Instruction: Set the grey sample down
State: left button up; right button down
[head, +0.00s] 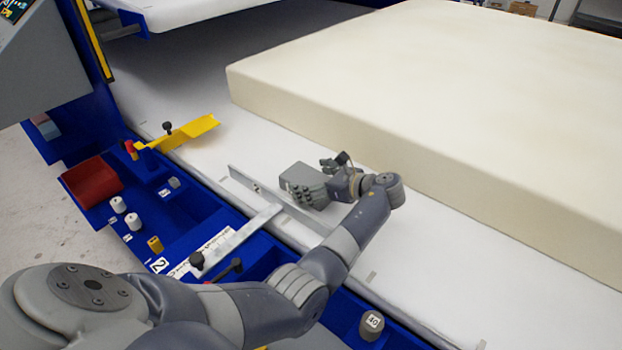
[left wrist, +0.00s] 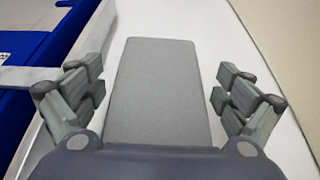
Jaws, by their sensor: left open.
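The grey sample (head: 299,176) is a small block on the white bed near the metal fence. It also shows in the left wrist view (left wrist: 160,85), lying lengthwise between the fingers. My left gripper (head: 322,180) is beside it in the head view. In the left wrist view my left gripper (left wrist: 160,88) is open, with its fingers spread to both sides of the sample and a gap on each side. The sample's underside is hidden. My right gripper does not show.
A large cream foam block (head: 430,110) lies on the white bed (head: 190,75) behind my left gripper. A metal fence (head: 277,200) stands in front of it. A yellow bracket (head: 185,132), a red tray (head: 92,182) and several small weights (head: 132,220) line the blue frame.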

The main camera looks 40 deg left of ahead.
pick_arm(q)
jog(key=shift+r, duration=0.15)
jog(key=v, duration=1.2)
jog(key=shift+r, duration=0.1)
